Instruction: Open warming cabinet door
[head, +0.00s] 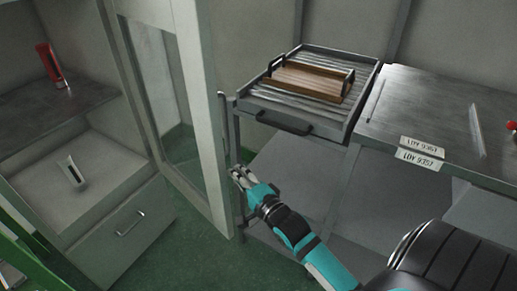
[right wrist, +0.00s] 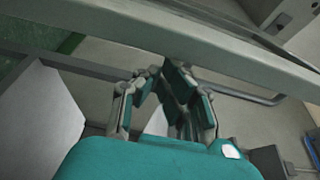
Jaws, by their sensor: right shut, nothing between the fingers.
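The warming cabinet's pale-framed, glass-paned door (head: 203,120) stands swung open in the head view, with the shelves inside exposed at the left. The door frame also crosses the right wrist view (right wrist: 170,33) as a wide pale band. A long grey bar, seemingly the door handle (right wrist: 248,96), runs behind my fingers in that view and bends at its right end. My right gripper (head: 238,174) is shut and empty, close to the door's free edge. Its fingers also show in the right wrist view (right wrist: 165,95); whether they touch the bar is unclear. My left gripper is out of view.
A red tube (head: 50,65) stands on the cabinet's upper shelf (head: 70,105); a small white item (head: 71,171) lies below. Right of the door, a metal table (head: 420,95) carries a ribbed tray (head: 350,122) with a wooden board (head: 308,80). Green floor (head: 180,240) shows below the door.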

